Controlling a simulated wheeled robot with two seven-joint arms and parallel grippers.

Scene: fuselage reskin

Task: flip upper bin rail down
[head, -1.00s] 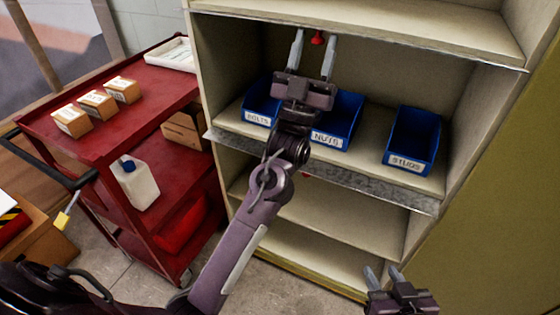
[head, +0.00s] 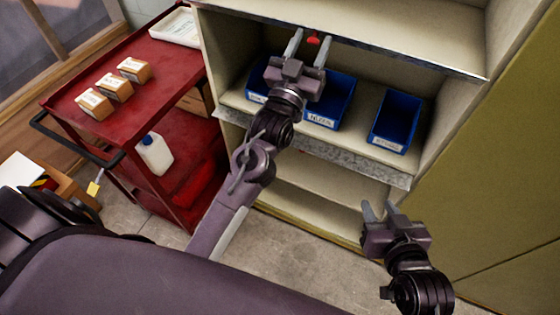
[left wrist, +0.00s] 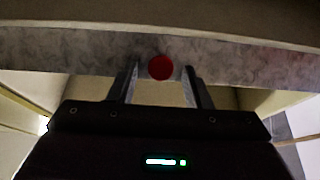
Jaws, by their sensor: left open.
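The upper bin rail is a grey metal strip (left wrist: 70,50) across the left wrist view, with a round red knob (left wrist: 160,67) at its middle. In the head view the red knob (head: 312,40) shows just under the upper shelf's front edge; the rail itself is seen there only as a thin edge. My left gripper (head: 309,43) is open, its two fingers on either side of the knob. In the left wrist view the fingers (left wrist: 161,80) also flank the knob, apart from it. My right gripper (head: 379,209) is open and empty, low in front of the cabinet.
Blue bins, including the nuts bin (head: 335,103) and a right-hand bin (head: 397,120), stand on the shelf below. A metal strip (head: 350,163) runs along that shelf's front. A red cart (head: 165,75) with small boxes stands left; a yellow-green panel (head: 480,190) is at right.

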